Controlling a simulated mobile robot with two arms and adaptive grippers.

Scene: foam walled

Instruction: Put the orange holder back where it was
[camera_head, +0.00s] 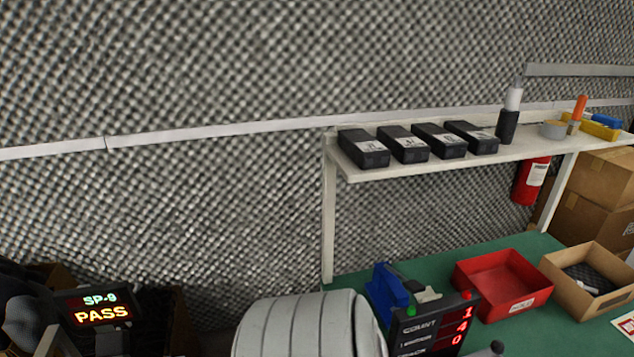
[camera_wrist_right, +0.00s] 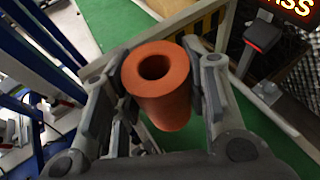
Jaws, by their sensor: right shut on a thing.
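The orange holder (camera_wrist_right: 163,98) is a short, thick cylinder with a round hole in its end, seen in the right wrist view. My right gripper (camera_wrist_right: 165,72) is shut on it, with one finger on each side. The hole faces the camera and looks empty. The holder hangs over a green surface (camera_wrist_right: 195,145); I cannot tell how high. The head view shows neither the holder nor my right gripper. My left gripper is not in view.
In the head view, a white shelf (camera_head: 425,165) carries several black boxes. Below it, a red bin (camera_head: 503,284), a cardboard tray (camera_head: 594,279) and a counter display (camera_head: 433,326) stand on the green bench (camera_head: 540,245). A PASS display (camera_head: 100,306) is at lower left.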

